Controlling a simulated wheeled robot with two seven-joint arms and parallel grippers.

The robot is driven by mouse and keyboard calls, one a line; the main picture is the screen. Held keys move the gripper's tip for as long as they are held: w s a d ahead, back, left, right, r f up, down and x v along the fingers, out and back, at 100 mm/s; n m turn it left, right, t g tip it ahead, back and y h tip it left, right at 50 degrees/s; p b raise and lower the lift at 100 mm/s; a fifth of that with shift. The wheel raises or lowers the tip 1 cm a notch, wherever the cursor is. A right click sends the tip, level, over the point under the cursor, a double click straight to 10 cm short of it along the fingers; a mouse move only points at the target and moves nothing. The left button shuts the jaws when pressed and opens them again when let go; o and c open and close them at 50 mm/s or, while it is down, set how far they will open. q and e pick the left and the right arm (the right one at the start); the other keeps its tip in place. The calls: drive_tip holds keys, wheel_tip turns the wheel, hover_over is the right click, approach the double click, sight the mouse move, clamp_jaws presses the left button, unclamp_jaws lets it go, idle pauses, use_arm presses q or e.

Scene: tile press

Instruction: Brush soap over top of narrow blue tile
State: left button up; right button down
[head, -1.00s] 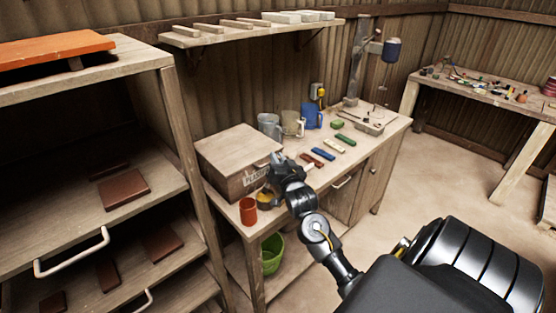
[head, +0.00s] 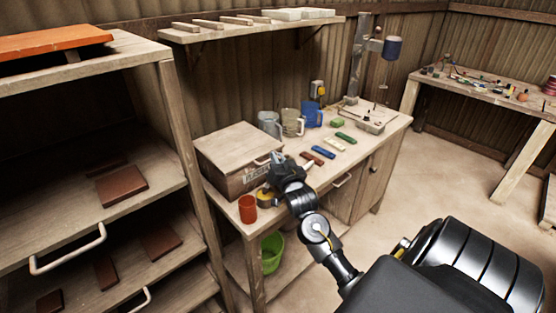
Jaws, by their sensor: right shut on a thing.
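The narrow blue tile (head: 323,152) lies flat on the wooden bench, in a row between a red-brown tile (head: 311,159) and a white tile (head: 334,144). Its top is small in view and I cannot tell whether soap is on it. My right gripper (head: 280,162) is over the bench's front left part, left of the tiles and apart from the blue one. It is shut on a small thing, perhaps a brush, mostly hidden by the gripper. A yellow round pot (head: 264,198) stands below it by the front edge; its contents are hidden. My left gripper is out of view.
A wooden box (head: 238,150) stands behind my right gripper, with mugs (head: 291,122) beside it. An orange-red cup (head: 247,209) stands at the front left corner. A shelf rack (head: 172,140) rises at left.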

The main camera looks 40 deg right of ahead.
drive_tip(key=shift+f+b, duration=0.3)
drive_tip(key=shift+f, duration=0.35)
idle(0.8)
wheel_tip(320, 180, up, 7)
drive_tip(key=p, duration=0.7)
drive_tip(key=shift+r, duration=0.1)
idle(0.7)
